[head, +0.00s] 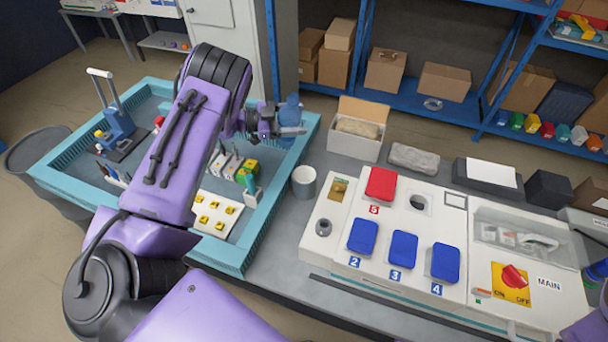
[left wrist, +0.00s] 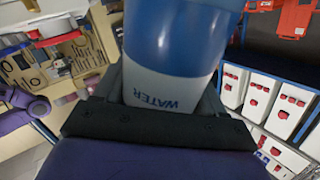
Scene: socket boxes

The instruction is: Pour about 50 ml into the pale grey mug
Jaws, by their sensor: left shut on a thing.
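My left gripper (head: 280,130) is shut on a blue bottle (head: 290,112). In the left wrist view the bottle (left wrist: 170,45) fills the middle, blue with a white band reading WATER. In the head view it is held above the right rim of the teal tray. The pale grey mug (head: 304,186) stands upright on the grey bench, below and slightly right of the bottle, and apart from it. The inside of the mug is too small to read. My right gripper does not show clearly; only a purple piece shows at the lower right edge.
The teal tray (head: 263,205) holds tools and small parts. Right of the mug stands a white panel (head: 330,205) with blue and red socket boxes and a red switch. Blue shelves (head: 425,102) stand farther back.

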